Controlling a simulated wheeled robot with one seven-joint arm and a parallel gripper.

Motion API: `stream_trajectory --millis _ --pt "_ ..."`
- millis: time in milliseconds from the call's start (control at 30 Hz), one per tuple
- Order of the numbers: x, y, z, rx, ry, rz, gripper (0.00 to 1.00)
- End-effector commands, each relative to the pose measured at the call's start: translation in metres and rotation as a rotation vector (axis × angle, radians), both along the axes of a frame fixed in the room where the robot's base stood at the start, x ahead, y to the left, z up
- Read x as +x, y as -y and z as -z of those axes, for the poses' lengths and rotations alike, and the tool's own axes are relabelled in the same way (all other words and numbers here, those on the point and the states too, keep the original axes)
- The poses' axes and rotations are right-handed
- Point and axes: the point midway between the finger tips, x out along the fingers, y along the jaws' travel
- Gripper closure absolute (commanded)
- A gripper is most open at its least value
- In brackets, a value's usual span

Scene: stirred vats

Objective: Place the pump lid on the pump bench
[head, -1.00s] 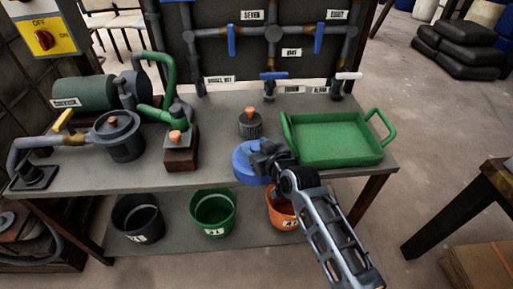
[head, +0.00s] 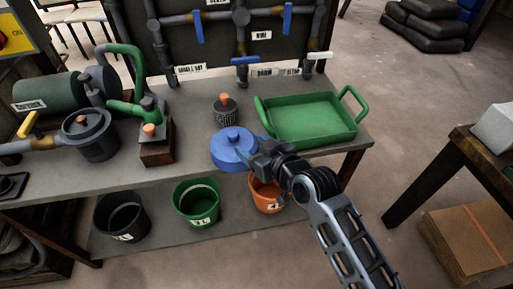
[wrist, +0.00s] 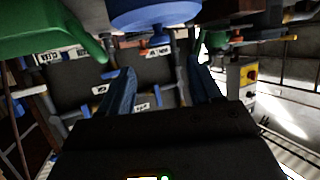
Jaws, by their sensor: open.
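The blue round lid (head: 232,148), with a small raised part on top, sits at the front edge of the grey pump bench (head: 185,172), left of the green tray. My gripper (head: 252,153) is at the lid's right side. In the wrist view the picture is upside down; the lid (wrist: 155,14) shows at the top, beyond the fingertips. My open gripper (wrist: 163,80) has its two fingers spread, with no object between them. Whether a finger still touches the lid is hard to tell.
The green tray (head: 308,120) stands close to the right. A dark knurled piece with an orange knob (head: 225,112) is behind the lid. A dark pot (head: 88,140) and green pump fittings stand left. Buckets, including a green one (head: 196,203), are on the lower shelf.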

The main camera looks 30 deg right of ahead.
Motion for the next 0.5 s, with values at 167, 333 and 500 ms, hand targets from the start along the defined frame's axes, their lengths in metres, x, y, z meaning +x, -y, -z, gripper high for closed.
stream_trajectory --millis 167,333,500 --pt "-0.009 0.001 -0.004 -0.001 0.001 0.0 0.36" --pt "-0.01 0.001 -0.004 -0.001 0.0 0.0 0.36" --pt "-0.023 0.0 0.002 0.001 -0.003 0.007 0.36"
